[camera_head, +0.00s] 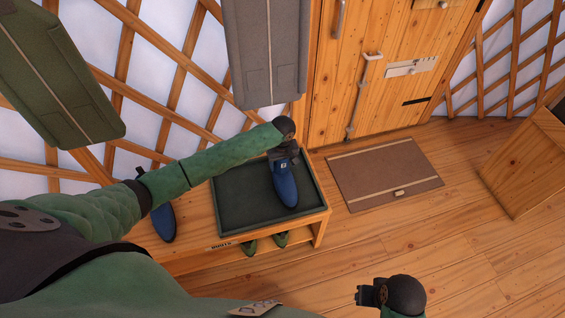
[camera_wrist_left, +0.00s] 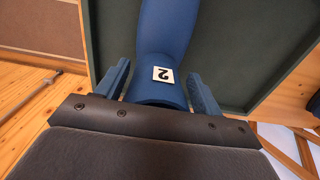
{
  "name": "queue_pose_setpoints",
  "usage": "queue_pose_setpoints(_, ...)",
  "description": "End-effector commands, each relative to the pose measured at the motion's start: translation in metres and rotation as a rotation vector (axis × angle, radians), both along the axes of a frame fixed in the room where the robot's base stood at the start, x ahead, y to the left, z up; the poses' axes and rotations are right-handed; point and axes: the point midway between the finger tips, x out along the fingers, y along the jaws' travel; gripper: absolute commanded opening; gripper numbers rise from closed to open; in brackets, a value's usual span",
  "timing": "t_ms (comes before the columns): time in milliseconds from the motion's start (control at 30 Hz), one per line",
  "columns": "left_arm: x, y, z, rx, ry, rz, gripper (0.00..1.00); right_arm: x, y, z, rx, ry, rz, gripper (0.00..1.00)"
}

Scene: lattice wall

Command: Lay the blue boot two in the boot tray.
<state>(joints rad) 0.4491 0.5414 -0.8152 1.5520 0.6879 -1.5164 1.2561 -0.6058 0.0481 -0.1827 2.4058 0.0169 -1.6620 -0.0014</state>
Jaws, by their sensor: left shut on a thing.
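The blue boot two (camera_head: 286,190) is over the dark green boot tray (camera_head: 233,207), toward its right half, with its toe toward the front. Its white label with a 2 shows in the left wrist view, on the blue shaft (camera_wrist_left: 165,35). My left gripper (camera_head: 284,157) is shut on the boot's shaft, with one finger on each side (camera_wrist_left: 160,88). I cannot tell whether the sole touches the tray floor. My right gripper (camera_head: 366,296) is low at the front, away from the tray, and its jaws are unclear.
The tray sits on a wooden bench (camera_head: 322,217). Another blue boot (camera_head: 164,224) stands left of the tray, partly behind my left arm. Green footwear (camera_head: 281,239) is on the shelf below. A grey hanging coat (camera_head: 264,50) is behind. A brown mat (camera_head: 385,174) lies right.

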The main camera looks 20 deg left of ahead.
Motion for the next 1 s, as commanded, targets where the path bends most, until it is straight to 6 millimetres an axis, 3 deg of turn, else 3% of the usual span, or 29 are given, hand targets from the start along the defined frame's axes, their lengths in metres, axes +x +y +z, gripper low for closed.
queue_pose_setpoints(267,0.000,0.000,-0.003,-0.001,-0.001,0.000,0.14,-0.002,0.000,-0.001,-0.001,0.003,0.000,0.42)
queue_pose_setpoints(300,0.000,0.000,-0.003,-0.001,-0.001,0.000,0.71,-0.001,0.000,-0.001,0.000,0.001,0.000,0.42)
queue_pose_setpoints(400,0.000,0.000,-0.003,-0.001,-0.001,0.000,0.91,0.002,0.000,0.000,0.000,-0.004,0.000,0.42)
queue_pose_setpoints(600,0.000,0.000,-0.003,-0.001,-0.001,0.000,0.93,0.009,0.000,0.003,0.000,-0.015,0.000,0.42)
queue_pose_setpoints(667,0.000,0.000,-0.004,0.000,0.000,0.000,1.00,0.010,0.000,0.004,-0.001,-0.018,0.001,0.42)
queue_pose_setpoints(1000,0.000,0.000,-0.003,0.000,0.000,0.000,1.00,0.004,-0.001,0.001,-0.001,-0.007,0.001,0.42)
